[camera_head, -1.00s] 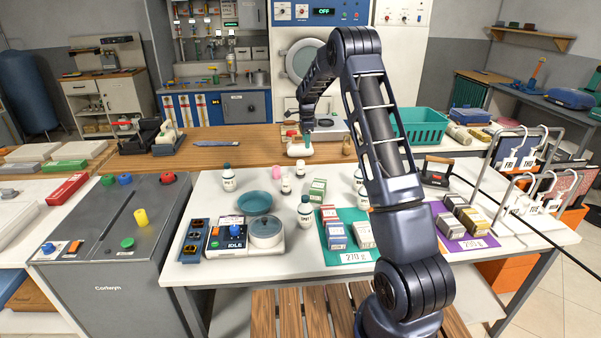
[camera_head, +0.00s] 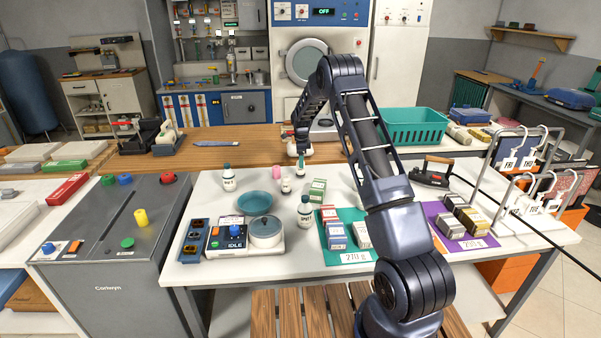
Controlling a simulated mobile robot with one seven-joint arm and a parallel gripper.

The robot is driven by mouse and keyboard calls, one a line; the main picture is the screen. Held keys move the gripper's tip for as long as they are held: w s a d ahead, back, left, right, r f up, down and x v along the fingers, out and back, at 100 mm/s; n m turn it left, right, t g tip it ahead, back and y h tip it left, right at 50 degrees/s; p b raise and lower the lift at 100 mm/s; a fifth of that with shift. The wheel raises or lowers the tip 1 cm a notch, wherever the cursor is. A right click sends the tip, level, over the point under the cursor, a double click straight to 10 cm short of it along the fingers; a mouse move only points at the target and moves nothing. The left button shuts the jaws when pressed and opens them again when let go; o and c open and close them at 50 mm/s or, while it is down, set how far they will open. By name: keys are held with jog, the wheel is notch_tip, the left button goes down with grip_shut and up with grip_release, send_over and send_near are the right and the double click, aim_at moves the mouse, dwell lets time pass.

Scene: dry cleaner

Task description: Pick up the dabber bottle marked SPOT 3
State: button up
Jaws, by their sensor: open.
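Several white dabber bottles with dark caps stand upright on the white table. One is at the back left (camera_head: 228,180), and one is in front beside the pot (camera_head: 305,213). A third bottle (camera_head: 300,171) stands farther back, and my gripper (camera_head: 301,158) is open, just above or around its top. I cannot tell whether they touch. Another bottle right of these is partly hidden by my arm. The labels are too small to read, so I cannot tell which bottle is marked SPOT 3.
A small white bottle (camera_head: 286,187) and a pink item (camera_head: 277,171) stand close to my gripper. A teal dish (camera_head: 255,200), a lidded pot (camera_head: 265,232) and boxes on a teal mat (camera_head: 350,258) lie in front. An iron (camera_head: 432,173) and hanger racks are at right.

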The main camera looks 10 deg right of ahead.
jog(key=f, duration=0.4)
jog(key=shift+a+f, duration=0.2)
jog(key=shift+f, duration=0.2)
jog(key=c, duration=1.1)
